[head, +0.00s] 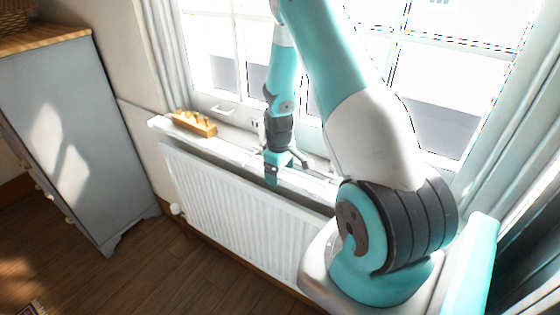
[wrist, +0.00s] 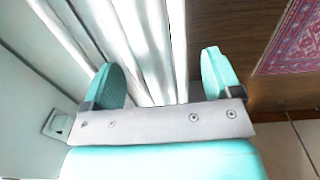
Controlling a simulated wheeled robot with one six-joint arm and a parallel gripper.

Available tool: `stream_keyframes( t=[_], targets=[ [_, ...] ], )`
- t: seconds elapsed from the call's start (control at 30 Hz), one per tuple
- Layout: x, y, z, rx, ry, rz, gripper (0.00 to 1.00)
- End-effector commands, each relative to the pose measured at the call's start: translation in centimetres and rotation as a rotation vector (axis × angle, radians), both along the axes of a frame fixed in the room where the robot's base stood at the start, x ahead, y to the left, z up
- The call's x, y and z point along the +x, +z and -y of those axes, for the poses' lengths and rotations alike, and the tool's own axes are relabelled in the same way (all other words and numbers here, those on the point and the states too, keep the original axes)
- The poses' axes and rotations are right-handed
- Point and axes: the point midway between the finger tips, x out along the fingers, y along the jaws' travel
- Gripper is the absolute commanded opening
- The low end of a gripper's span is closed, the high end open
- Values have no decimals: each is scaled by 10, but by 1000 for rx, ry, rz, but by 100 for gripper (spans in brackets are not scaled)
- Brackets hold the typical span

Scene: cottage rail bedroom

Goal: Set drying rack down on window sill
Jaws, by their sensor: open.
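A small wooden rack (head: 193,123) with pale upright parts, which looks like the drying rack, sits on the left end of the white window sill (head: 232,149). My gripper (head: 287,166) is over the sill, to the right of the rack and apart from it. In the wrist view my gripper (wrist: 162,70) shows two teal fingers spread wide with nothing held between them. The rack does not show in the wrist view. My arm hides the right part of the sill in the head view.
A white radiator (head: 235,205) stands below the sill. A grey-blue cabinet (head: 70,140) stands at the left. The window (head: 225,75) rises behind the sill. A curtain (head: 520,120) hangs at the right. A patterned rug (wrist: 293,38) lies on the wooden floor. The sill between rack and gripper looks clear.

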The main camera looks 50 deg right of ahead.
Motion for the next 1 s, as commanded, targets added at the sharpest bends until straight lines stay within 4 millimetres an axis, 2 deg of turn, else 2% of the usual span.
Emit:
stream_keyframes(
  t=[0.17, 0.5, 0.7, 0.83, 1.0],
  targets=[
    [1, 23, 0, -3, 0, 6, 84],
    [1, 109, -3, -4, 0, 8, 84],
    [0, 150, -5, -3, 0, 6, 84],
    [0, 165, -6, -2, 0, 2, 84],
    [-1, 172, -6, -1, 0, 1, 84]
  ],
)
